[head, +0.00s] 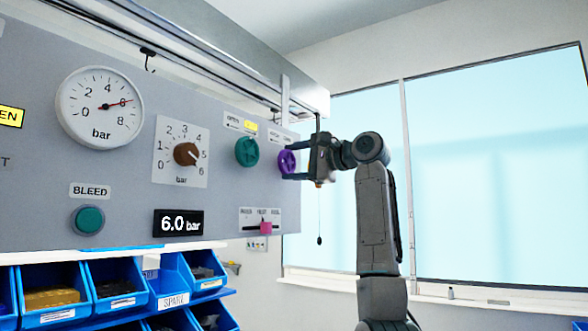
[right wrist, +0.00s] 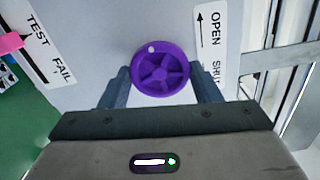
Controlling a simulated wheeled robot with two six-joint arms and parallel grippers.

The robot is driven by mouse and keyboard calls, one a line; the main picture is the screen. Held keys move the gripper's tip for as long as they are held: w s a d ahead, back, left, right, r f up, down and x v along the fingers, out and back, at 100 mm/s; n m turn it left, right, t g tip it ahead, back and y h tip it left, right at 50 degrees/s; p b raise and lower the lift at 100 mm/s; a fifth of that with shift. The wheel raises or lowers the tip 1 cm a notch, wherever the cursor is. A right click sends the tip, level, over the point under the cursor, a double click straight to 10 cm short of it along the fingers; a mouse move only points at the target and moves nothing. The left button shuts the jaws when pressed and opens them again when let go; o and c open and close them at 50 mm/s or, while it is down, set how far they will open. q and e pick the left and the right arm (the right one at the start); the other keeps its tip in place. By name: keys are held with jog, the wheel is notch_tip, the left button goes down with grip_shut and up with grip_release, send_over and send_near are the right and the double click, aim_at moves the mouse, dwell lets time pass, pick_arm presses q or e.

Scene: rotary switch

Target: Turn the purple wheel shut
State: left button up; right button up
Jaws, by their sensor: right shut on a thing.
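The purple wheel (head: 287,162) is a small round spoked handwheel on the right end of the grey panel. My right gripper (head: 294,162) reaches it from the right and is shut on it. In the right wrist view the purple wheel (right wrist: 160,68) sits between the two fingers, one on each side of its rim. A white dot shows on the wheel's upper left rim there. A label (right wrist: 212,45) beside the wheel reads OPEN and SHUT, with an arrow pointing to the OPEN end. My left gripper is not in view.
Left of the purple wheel is a teal wheel (head: 247,151). Below is a pink slider (head: 265,228). A brown knob (head: 186,154), a bar gauge (head: 100,107), a 6.0 bar display (head: 179,223) and a teal BLEED button (head: 89,220) are further left. Blue bins (head: 117,285) stand below.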

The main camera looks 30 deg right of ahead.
jog(key=m+b, duration=0.1)
jog(key=m, duration=0.1)
jog(key=m+b, duration=0.1)
jog(key=m, duration=0.1)
jog(key=shift+f+m, duration=0.2)
jog(key=shift+m, duration=0.1)
jog(key=m+b, duration=0.3)
jog(key=m, duration=0.2)
jog(key=shift+f+m, duration=0.1)
jog(key=shift+m, duration=0.2)
jog(key=m+b, duration=0.2)
jog(key=m, duration=0.1)
jog(key=shift+m, duration=0.3)
jog(key=shift+a+m+b, duration=0.1)
jog(key=shift+m+b, duration=0.7)
jog(key=shift+m, duration=0.4)
jog(key=shift+m+b, duration=0.5)
jog(key=shift+m, duration=0.7)
jog(key=o, duration=1)
